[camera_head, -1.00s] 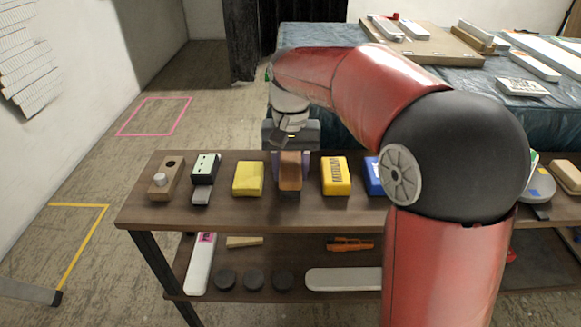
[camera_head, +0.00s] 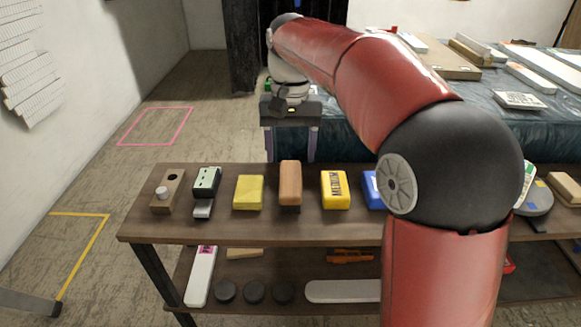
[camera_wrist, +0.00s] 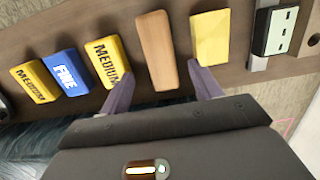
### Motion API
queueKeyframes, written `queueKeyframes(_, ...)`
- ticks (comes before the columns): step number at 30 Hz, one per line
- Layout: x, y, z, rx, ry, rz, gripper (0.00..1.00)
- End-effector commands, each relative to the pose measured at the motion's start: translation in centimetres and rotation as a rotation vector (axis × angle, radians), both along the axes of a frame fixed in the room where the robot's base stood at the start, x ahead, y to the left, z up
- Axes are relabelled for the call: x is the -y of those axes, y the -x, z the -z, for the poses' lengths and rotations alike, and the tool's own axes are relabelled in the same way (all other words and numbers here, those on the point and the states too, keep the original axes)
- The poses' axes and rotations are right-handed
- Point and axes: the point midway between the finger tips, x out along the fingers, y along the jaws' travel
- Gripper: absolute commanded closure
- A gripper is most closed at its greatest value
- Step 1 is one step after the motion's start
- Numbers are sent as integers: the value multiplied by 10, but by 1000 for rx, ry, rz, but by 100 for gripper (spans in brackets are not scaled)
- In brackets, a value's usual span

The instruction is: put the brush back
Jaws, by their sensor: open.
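The brush (camera_head: 290,180) appears to be the long brown wooden block with a dark underside, standing on the wooden table (camera_head: 330,228) between a plain yellow block and a yellow "MEDIUM" block. It also shows in the wrist view (camera_wrist: 157,50). My gripper (camera_head: 291,152) is open and empty, with its two purple-grey fingers spread. It is behind and above the brush, clear of it. In the wrist view, the fingers (camera_wrist: 163,80) point toward the table, one on each side of the brush's near end. No separate holder for the brush is identifiable.
On the table, the yellow block (camera_head: 248,192), yellow "MEDIUM" block (camera_head: 335,190) and partly hidden blue block (camera_head: 373,188) flank the brush. A green-and-black device (camera_head: 207,182) and wooden block with a white knob (camera_head: 168,192) stand left. A covered table (camera_head: 350,140) is behind.

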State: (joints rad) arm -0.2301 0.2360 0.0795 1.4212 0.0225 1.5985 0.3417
Motion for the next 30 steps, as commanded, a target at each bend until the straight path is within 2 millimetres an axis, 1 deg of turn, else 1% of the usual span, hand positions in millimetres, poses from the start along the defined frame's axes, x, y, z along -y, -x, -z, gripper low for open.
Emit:
queueKeyframes(1,0,-2,-12,1,-1,0,37)
queueKeyframes(3,0,-3,-22,0,0,0,37)
queueKeyframes(6,0,-4,-33,-1,0,0,37)
queueKeyframes(9,0,-5,-38,-1,0,0,37)
queueKeyframes(13,1,-4,-40,0,0,0,37)
queueKeyframes(17,11,7,-44,34,-5,2,37)
queueKeyframes(20,31,30,-47,101,-14,1,37)
queueKeyframes(23,56,63,-44,195,-22,-1,37)
queueKeyframes(24,67,77,-40,233,-23,-2,37)
queueKeyframes(26,81,98,-32,294,-24,-5,37)
queueKeyframes(27,90,113,-25,332,-23,-8,37)
queueKeyframes(29,102,134,-14,391,-19,-11,37)
queueKeyframes(30,109,148,-4,426,-16,-14,37)
